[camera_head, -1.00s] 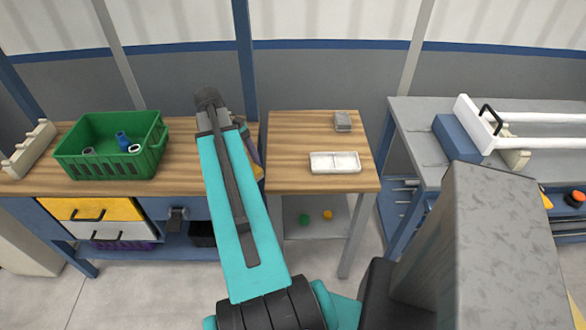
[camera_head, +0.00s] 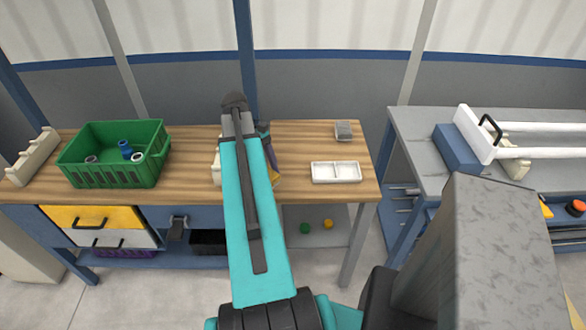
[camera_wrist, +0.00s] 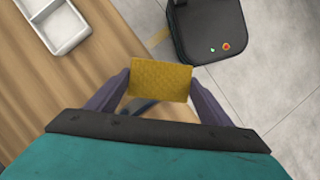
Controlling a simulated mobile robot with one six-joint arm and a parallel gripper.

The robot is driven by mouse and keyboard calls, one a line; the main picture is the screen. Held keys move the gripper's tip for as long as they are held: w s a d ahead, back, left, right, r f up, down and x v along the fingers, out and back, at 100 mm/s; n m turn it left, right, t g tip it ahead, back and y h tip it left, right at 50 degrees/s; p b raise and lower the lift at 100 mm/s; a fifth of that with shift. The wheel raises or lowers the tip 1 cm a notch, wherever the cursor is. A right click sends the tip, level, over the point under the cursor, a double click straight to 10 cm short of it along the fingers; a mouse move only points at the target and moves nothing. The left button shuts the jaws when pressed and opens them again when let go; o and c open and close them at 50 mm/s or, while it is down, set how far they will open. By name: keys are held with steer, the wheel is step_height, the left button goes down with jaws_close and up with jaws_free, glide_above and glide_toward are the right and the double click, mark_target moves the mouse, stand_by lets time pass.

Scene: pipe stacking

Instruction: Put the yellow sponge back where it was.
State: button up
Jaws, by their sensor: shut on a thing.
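My gripper (camera_wrist: 160,88) is shut on the yellow sponge (camera_wrist: 160,80), which sits between its two purple fingers in the wrist view. In the head view my arm hides most of the gripper. Only a purple part and a small yellow bit of the sponge (camera_head: 275,178) show just right of the arm, near the front edge of the wooden worktop (camera_head: 305,198).
A white two-part tray (camera_head: 336,173) and a small grey block (camera_head: 343,131) stand on the worktop's right part. A green crate (camera_head: 110,172) with pipe pieces is at left. A grey table (camera_head: 420,150) is at right. Worktop around the tray is clear.

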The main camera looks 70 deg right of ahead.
steer(key=s+d+p, duration=0.1)
steer(key=s+d, duration=0.1)
steer(key=d, duration=0.1)
steer(key=s+d+p, duration=0.1)
steer(key=s+d, duration=0.1)
steer(key=d, duration=0.2)
steer(key=s+d+f+p, duration=0.1)
steer(key=s+d, duration=0.1)
steer(key=d, duration=0.2)
steer(key=shift+s, duration=0.3)
steer(key=shift+f, duration=0.1)
steer(key=shift+a+p, duration=0.1)
steer(key=shift+p, duration=0.2)
steer(key=shift+f+p, duration=0.75)
steer(key=shift+f, duration=1)
steer(key=o, duration=0.9)
steer(key=shift+w+r, duration=0.1)
steer(key=shift+r, duration=0.05)
steer(key=shift+b+v, duration=1.9)
steer(key=shift+v, duration=4)
